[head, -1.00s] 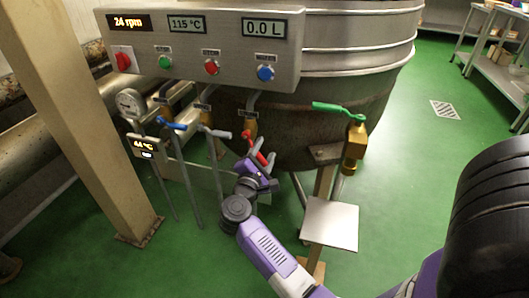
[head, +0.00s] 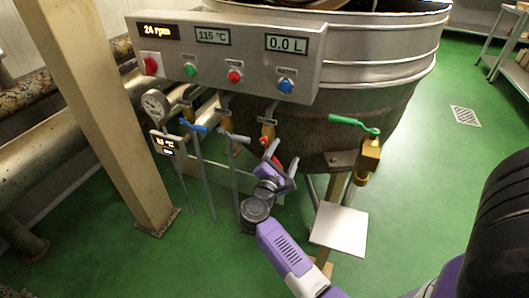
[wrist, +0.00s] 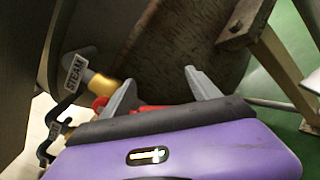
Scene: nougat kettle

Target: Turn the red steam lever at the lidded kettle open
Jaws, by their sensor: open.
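The red steam lever (head: 277,160) hangs from a brass valve under the panel, slanting down to the right. In the wrist view, the "STEAM" tag (wrist: 73,75) and brass valve (wrist: 101,86) are at left, with a red part (wrist: 100,103) below. More red (wrist: 150,108) shows low between the fingers, mostly hidden by my gripper body. My gripper (head: 284,167) is open at the lever's lower part, its two grey fingers apart in the wrist view (wrist: 161,80). Contact with the lever cannot be told. The steel kettle (head: 375,75) stands behind; its top is cut off.
A blue lever (head: 193,126) and a grey lever (head: 234,136) are left of the red one. A green-handled brass valve (head: 369,155) and a square plate (head: 339,227) are at right. The control panel (head: 225,58) hangs above. A beige post (head: 105,120) stands left.

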